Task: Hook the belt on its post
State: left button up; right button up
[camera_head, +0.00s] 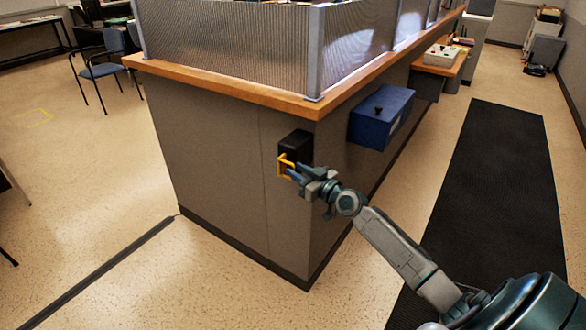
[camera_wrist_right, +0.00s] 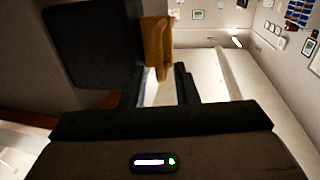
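A black box (camera_head: 295,146) is on the side of the wood-topped counter, near its corner. A yellow belt end (camera_head: 284,166) sticks out at the box's lower front. My right gripper (camera_head: 296,172) is at the yellow end, its fingers apart. In the right wrist view the black box (camera_wrist_right: 92,45) fills the upper left, and the orange-yellow end (camera_wrist_right: 157,42) hangs down toward the gap between the dark fingers (camera_wrist_right: 160,88). I cannot tell whether the fingers touch it. No length of belt and no separate post can be made out. My left gripper is out of view.
The counter (camera_head: 225,92) has a projecting wooden edge above the box. A blue box (camera_head: 381,116) is on its right side. A dark mat (camera_head: 492,185) lies along the right aisle. A chair (camera_head: 103,70) stands far left; the floor in front of the counter is clear.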

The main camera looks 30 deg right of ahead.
jog(key=shift+w+a, duration=0.15)
jog(key=shift+w, duration=1.05)
jog(key=shift+a, duration=0.1)
grip_shut()
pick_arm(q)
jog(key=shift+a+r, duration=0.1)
